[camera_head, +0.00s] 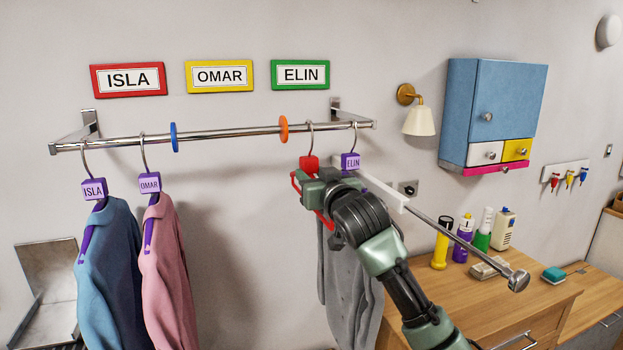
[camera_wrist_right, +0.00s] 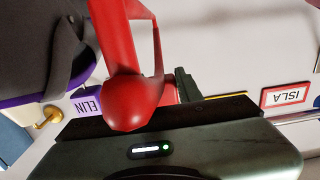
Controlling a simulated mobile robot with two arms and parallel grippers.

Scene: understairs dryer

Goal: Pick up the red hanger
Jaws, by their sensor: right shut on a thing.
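The red hanger (camera_head: 309,162) hangs by its metal hook from the wall rail (camera_head: 225,134), between the orange ring and the purple ELIN hanger. Its red block shows just above my right gripper (camera_head: 311,178), and part of its red frame shows at the gripper's left side. My right gripper is shut on the hanger just below the block. In the right wrist view the red hanger (camera_wrist_right: 130,75) fills the space in front of the gripper body; the fingertips are mostly hidden. My left gripper is not in view.
The purple ELIN hanger (camera_head: 350,161) with a grey garment (camera_head: 350,280) is close beside my gripper. Blue (camera_head: 108,265) and pink (camera_head: 165,265) garments hang at left. A metal rod (camera_head: 470,250) sticks out at right, above a wooden cabinet with bottles. The rail's middle is clear.

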